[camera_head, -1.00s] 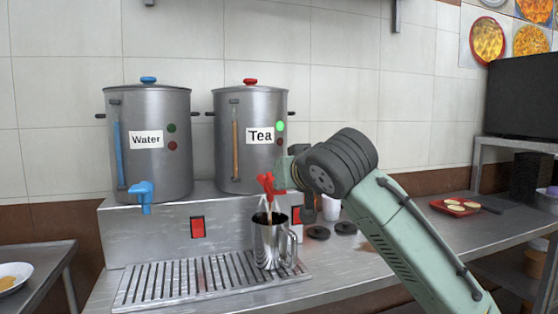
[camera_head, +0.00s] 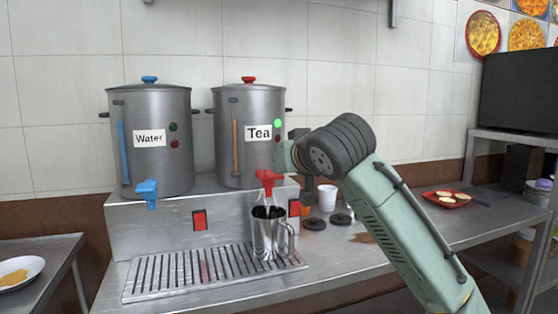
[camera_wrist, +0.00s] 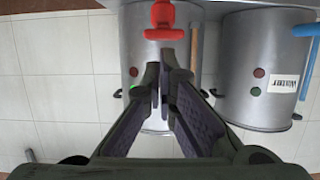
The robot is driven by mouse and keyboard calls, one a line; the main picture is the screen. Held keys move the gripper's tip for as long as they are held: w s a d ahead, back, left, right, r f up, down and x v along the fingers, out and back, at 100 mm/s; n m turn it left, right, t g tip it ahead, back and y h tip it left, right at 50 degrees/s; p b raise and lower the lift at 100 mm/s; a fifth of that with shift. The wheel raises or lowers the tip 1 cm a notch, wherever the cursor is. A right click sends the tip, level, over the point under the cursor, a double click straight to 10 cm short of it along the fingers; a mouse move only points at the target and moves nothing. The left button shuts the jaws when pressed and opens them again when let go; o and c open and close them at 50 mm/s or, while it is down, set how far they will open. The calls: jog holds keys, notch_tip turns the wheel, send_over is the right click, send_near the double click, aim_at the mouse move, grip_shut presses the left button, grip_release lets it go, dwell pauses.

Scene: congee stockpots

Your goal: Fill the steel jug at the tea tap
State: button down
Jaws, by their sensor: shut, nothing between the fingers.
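The steel jug (camera_head: 270,236) stands upright on the drip tray (camera_head: 215,272), below the red tea tap (camera_head: 268,180). Its handle faces right and its mouth looks dark inside; the level is hard to tell. No brown stream shows between tap and jug. The tap is on the steel urn labelled Tea (camera_head: 248,140), which has a green light lit. In the wrist view, which is upside down, my gripper (camera_wrist: 166,62) is shut and empty, its fingertips close to the red tap (camera_wrist: 163,20). I cannot tell if they touch. The jug is outside the wrist view.
The Water urn (camera_head: 150,150) with a blue tap (camera_head: 147,192) stands left of the Tea urn. A white cup (camera_head: 327,197) and dark discs (camera_head: 315,223) are right of the jug. A red tray (camera_head: 446,199) lies further right. The counter's front right is partly covered by my arm.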

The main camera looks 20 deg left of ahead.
jog(key=r+b+v, duration=0.1)
jog(key=b+v, duration=0.1)
jog(key=v, duration=0.8)
jog(key=shift+r+b, duration=0.2)
jog(key=shift+b, duration=0.2)
dwell(0.5)
